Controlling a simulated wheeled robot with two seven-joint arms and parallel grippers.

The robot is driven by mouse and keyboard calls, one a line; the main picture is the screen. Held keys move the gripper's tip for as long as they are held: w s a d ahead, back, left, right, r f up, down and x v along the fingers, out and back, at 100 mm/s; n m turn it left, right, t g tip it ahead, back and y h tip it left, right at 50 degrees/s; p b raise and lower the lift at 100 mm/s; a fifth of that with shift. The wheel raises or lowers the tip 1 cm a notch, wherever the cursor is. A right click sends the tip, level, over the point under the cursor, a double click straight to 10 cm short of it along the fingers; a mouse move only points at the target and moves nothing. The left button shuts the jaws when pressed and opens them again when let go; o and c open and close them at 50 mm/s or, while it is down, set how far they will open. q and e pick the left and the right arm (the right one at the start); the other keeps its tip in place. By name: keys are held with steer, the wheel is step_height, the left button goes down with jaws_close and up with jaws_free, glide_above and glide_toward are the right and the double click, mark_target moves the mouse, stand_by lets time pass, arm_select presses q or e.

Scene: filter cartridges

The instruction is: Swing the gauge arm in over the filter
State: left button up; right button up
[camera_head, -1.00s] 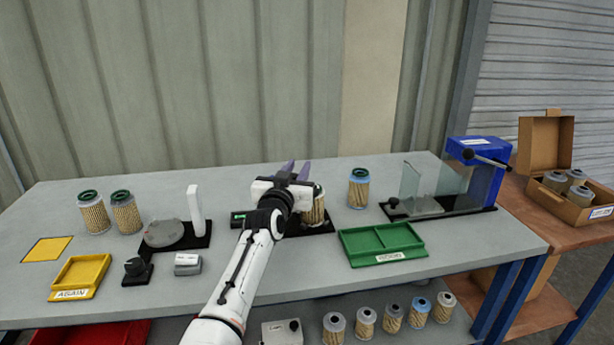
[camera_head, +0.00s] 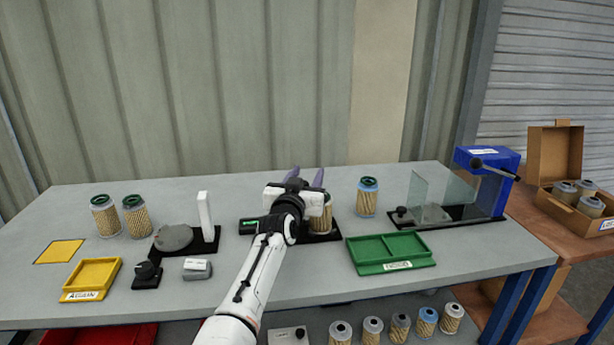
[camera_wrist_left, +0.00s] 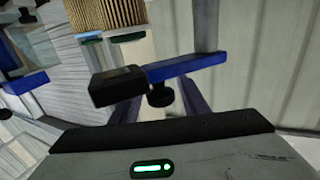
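The filter (camera_head: 321,221), with tan pleats and a green cap, stands on the black gauge base, partly hidden behind my left gripper. The gauge's small green display (camera_head: 249,226) shows left of the gripper. The gauge arm is hidden in the head view. In the left wrist view, which is upside down, I see a blue bar (camera_wrist_left: 185,66) with a black block (camera_wrist_left: 116,87) at its end and a black knob (camera_wrist_left: 160,95). My left gripper (camera_head: 306,175) is open. Its purple fingers lie on either side of the knob, with visible gaps. The right gripper is out of view.
A blue stand with clear panels (camera_head: 488,185) is farther right. A turntable fixture (camera_head: 173,238) with a white post, two filters and a yellow tray (camera_head: 92,275) are to the left.

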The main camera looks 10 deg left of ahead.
arm_select(q)
steer(key=shift+s+a+f, duration=0.1)
steer(key=s+p, duration=0.1)
steer(key=s, duration=0.9)
steer(key=shift+a, duration=0.3)
